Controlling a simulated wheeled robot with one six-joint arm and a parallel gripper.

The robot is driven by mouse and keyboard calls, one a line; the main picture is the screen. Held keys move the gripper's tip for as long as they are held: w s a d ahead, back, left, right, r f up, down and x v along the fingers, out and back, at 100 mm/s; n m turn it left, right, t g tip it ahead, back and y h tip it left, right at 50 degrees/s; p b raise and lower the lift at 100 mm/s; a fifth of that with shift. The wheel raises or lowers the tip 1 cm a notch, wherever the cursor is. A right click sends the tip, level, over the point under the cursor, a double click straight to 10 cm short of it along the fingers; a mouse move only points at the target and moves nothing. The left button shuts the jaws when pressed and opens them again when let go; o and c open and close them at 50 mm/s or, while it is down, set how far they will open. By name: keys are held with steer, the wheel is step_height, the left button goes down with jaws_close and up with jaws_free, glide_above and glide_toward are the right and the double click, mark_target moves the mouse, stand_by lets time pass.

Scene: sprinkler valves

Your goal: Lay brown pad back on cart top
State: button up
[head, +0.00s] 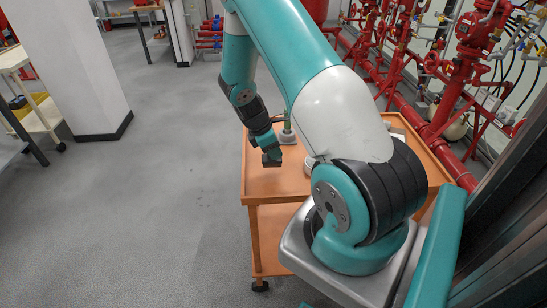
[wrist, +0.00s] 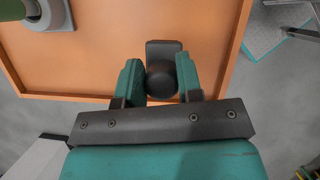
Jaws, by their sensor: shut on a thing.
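My gripper (wrist: 160,84) has its two teal fingers closed on the dark round knob of the brown pad (wrist: 163,50). The pad's flat dark plate shows just beyond the fingertips, over the orange cart top (wrist: 95,60). In the head view my gripper (head: 267,143) points down over the left part of the cart top (head: 270,183), with the dark pad (head: 272,160) at its tip. I cannot tell whether the pad touches the surface or hangs a little above it. The fingers hide part of the knob.
A grey round base with a green upright (head: 287,136) stands on the cart near the gripper. A white item (head: 310,165) is partly hidden by my arm. Red valves and pipes (head: 465,75) line the right. Open grey floor (head: 150,200) lies to the left.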

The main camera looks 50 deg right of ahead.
steer(key=shift+f, duration=2.05)
steer(key=shift+f, duration=0.1)
steer(key=o, duration=0.9)
